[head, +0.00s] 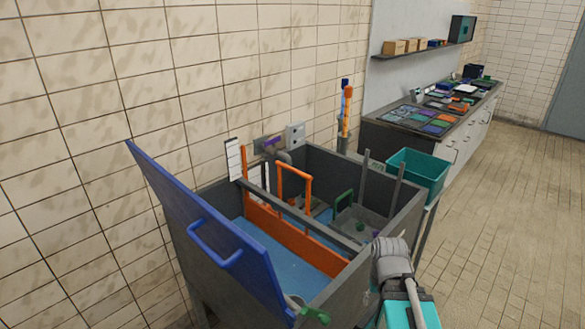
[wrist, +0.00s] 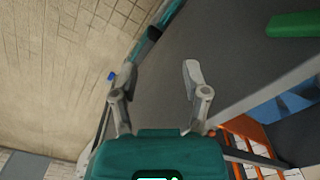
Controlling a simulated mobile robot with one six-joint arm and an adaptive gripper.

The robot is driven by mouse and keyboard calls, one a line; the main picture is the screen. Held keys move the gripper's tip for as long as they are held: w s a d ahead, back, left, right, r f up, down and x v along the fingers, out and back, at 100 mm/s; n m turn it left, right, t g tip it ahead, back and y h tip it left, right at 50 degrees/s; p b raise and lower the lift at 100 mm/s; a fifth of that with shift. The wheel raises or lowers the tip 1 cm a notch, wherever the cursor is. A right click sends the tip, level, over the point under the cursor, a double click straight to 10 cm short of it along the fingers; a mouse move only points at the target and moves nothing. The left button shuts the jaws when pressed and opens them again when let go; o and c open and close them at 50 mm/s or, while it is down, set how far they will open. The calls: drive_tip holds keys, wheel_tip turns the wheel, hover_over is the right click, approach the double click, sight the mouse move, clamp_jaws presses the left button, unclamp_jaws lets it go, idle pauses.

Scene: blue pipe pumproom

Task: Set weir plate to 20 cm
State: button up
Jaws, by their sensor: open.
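The orange weir plate (head: 292,239) stands across the grey tank (head: 405,215), with blue water beside it. An orange handle (head: 296,172) rises above it. A white marked strip (head: 234,160) stands at the plate's far end; its figures are too small to read. In the wrist view, orange bars (wrist: 245,130) and white marked pieces (wrist: 288,150) show at lower right. My gripper (wrist: 157,78) is open and empty, its two fingers apart and clear of the orange bars. In the head view my arm is at the tank's near right corner; the fingertips are not distinguishable there.
A raised blue lid (head: 215,240) with a handle blocks the tank's left side. Two grey posts (head: 397,187) rise at its right, beside a teal bin (head: 418,172). A purple lever (head: 273,142) is on the wall. A cluttered bench (head: 425,120) stands behind. Floor at right is clear.

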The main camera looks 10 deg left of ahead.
drive_tip(key=w+a+r+n+p, duration=0.1)
drive_tip(key=w+r+n+p, duration=0.1)
drive_tip(key=w+r+p, duration=0.4)
drive_tip(key=n+t+y+p, duration=0.3)
drive_tip(key=n+p, duration=0.6)
drive_tip(key=p, duration=1.2)
approach(294, 169)
wheel_tip(294, 169, up, 4)
drive_tip(key=s+t, duration=0.1)
drive_tip(key=s, duration=0.2)
drive_tip(key=shift+w+h, duration=0.15)
drive_tip(key=shift+h, duration=0.25)
drive_tip(key=shift+f, duration=0.15)
drive_tip(key=b+x, duration=0.8)
drive_tip(key=x, duration=0.1)
drive_tip(key=b+x, duration=0.4)
drive_tip(key=shift+w+f+b, duration=0.15)
drive_tip(key=shift+w+b, duration=0.15)
drive_tip(key=shift+w, duration=0.05)
clamp_jaws()
